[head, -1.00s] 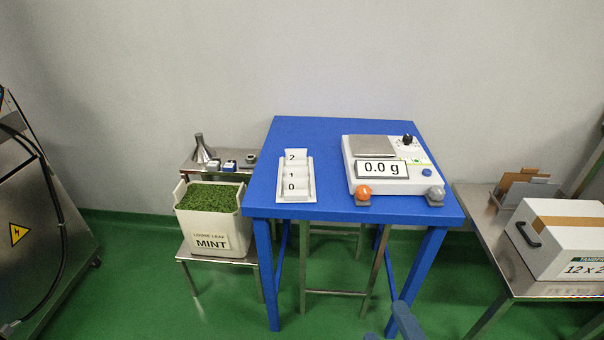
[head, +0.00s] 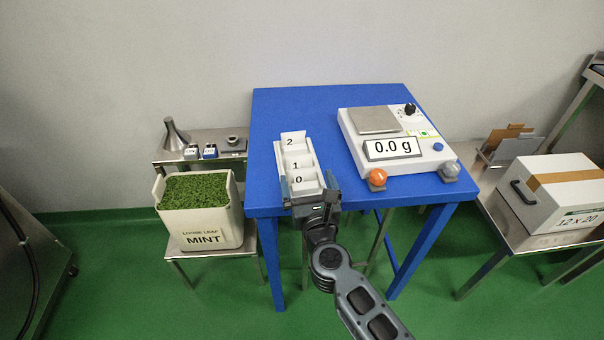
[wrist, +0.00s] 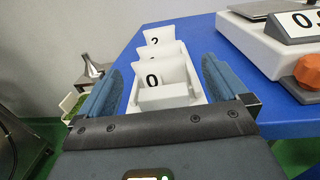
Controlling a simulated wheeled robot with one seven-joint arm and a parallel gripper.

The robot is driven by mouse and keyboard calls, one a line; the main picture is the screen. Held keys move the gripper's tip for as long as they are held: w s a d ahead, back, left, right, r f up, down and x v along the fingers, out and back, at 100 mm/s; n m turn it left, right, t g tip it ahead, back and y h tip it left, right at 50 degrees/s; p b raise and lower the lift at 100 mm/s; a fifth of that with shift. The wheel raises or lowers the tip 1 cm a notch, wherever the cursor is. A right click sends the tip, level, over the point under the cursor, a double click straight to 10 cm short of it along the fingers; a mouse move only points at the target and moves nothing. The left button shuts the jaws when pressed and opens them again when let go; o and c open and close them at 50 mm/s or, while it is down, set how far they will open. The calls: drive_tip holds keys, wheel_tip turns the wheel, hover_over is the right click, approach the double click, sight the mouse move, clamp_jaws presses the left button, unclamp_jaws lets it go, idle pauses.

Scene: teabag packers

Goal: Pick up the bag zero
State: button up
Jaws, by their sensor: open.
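The bag zero (head: 303,184) is a white bag marked 0 at the near end of a white tray (head: 316,158). The bags marked 1 (head: 298,165) and 2 (head: 292,141) stand behind it in the same tray. My gripper (head: 312,192) is at the tray's near end. In the wrist view my gripper (wrist: 165,92) is open, one blue-padded finger on each side of the tray. There the bag zero (wrist: 152,79) stands upright ahead, between the fingers and behind the tray's low front wall. Whether the fingers touch anything cannot be told.
A scale (head: 398,143) reading 0.0 g stands right of the tray on the blue table (head: 345,195), with an orange knob (head: 377,178) at its front. A mint bin (head: 200,226) is on a lower stand at left. A white carton (head: 560,205) is at right.

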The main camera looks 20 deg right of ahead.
sight(304, 172)
drive_tip(key=x, duration=0.4)
drive_tip(key=shift+w+a, duration=0.1)
drive_tip(key=shift+w, duration=0.15)
drive_tip(key=c, duration=1.1)
